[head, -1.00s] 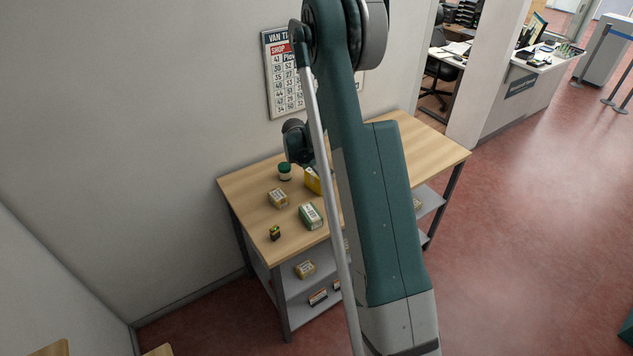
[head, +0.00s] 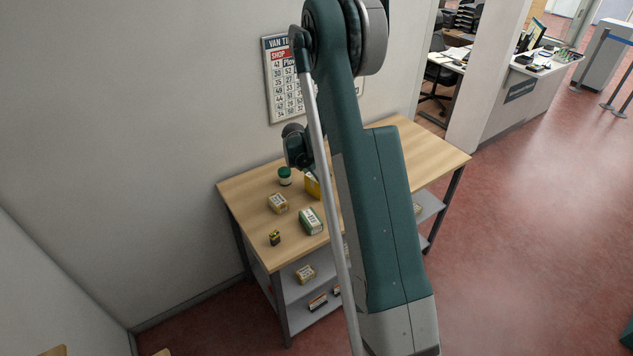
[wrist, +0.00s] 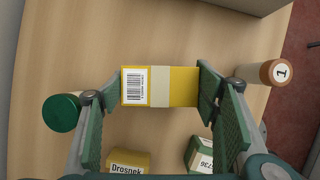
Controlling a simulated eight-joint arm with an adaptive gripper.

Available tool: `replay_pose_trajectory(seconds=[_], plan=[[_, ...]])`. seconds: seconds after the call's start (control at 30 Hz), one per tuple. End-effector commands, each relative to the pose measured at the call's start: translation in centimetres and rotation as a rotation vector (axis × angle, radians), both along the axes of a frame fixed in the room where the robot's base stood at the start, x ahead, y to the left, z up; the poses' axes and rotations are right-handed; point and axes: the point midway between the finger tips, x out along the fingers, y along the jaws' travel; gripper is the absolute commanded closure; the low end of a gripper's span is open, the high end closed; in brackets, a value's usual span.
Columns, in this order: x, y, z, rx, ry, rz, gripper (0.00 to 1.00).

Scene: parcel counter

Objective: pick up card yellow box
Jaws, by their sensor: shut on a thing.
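The yellow card box (wrist: 185,87) has a pale band and a white barcode label, and it sits between the finger pads in the wrist view. My gripper (wrist: 160,92) is shut on it, with one green pad at each end of the box. In the head view the yellow box (head: 312,184) shows only in part at the back of the wooden table (head: 248,210), beside my arm, which hides the rest. I cannot tell from these views whether the box touches the table top.
A green-lidded jar (wrist: 62,112) stands just left of my gripper, and a brown-capped cylinder marked 1 (wrist: 272,73) just right. A tan Drospek box (wrist: 128,160) and a green-white box (wrist: 199,155) lie nearer. A small dark item (head: 274,238) sits at the table's front left.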

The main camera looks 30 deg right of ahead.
Motion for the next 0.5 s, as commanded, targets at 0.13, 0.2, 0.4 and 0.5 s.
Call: replay_pose_trajectory(seconds=[0.13,0.2,0.4,0.5], plan=[[0.0,0.0,0.6,0.000,0.000,0.000,0.55],[0.0,0.0,1.1,0.000,0.000,0.000,0.55],[0.0,0.0,3.1,0.000,0.000,0.000,0.55],[0.0,0.0,4.4,0.000,0.000,0.000,0.55]])
